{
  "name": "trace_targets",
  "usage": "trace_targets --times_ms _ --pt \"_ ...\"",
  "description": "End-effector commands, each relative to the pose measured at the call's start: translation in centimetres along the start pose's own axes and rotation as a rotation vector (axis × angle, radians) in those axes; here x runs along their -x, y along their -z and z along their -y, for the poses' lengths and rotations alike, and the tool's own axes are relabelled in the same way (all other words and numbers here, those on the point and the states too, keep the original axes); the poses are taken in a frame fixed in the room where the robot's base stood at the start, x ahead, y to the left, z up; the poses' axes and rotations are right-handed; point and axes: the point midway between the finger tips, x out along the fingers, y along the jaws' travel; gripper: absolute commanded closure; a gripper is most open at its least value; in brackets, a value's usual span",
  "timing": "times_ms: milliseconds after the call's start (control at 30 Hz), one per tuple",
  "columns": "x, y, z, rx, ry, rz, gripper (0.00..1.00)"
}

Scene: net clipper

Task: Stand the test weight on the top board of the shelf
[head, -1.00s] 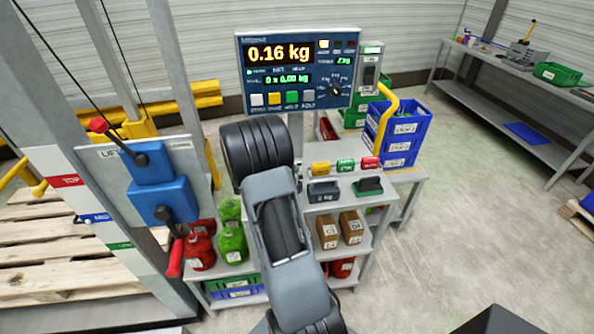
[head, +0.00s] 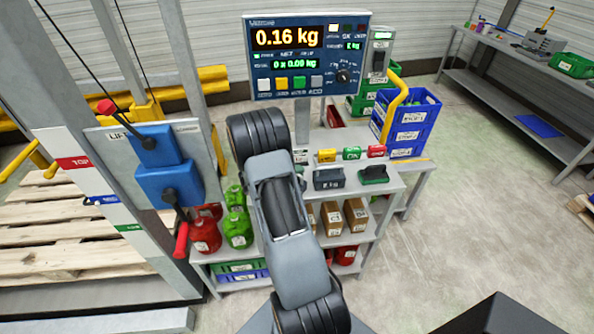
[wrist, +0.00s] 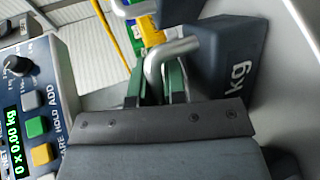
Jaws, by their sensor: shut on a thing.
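The test weight (wrist: 235,60) is a dark block marked "kg" with a bent silver handle. It fills the upper right of the wrist view. My gripper (wrist: 165,90) is shut on its handle between green-padded fingers. In the head view my arm hides the gripper and most or all of the held weight. The shelf's top board (head: 345,200) is pale grey, behind and right of my arm. I cannot tell whether the held weight touches it.
A display (head: 305,55) reading 0.16 kg stands behind. The lift column (head: 110,190) is left. Blue crates (head: 410,130) stand right.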

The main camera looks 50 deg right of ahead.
Motion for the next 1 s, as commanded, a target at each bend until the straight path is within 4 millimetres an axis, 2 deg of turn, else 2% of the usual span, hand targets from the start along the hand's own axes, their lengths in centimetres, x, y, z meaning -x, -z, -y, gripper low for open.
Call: trace_targets --times_ms 133,167,400,733,867,1000 --pt "0.0 0.1 0.0 -0.002 -0.003 0.000 1.00" --pt "-0.1 0.0 0.1 0.000 0.000 0.000 0.85" --pt "-0.1 0.0 0.1 0.000 0.001 0.000 0.62" --pt "0.4 0.0 0.2 0.002 0.003 -0.002 0.62" --pt "2.3 0.1 0.1 0.001 0.002 -0.006 0.62" --pt "5.1 0.1 0.1 0.001 0.001 -0.007 0.62"
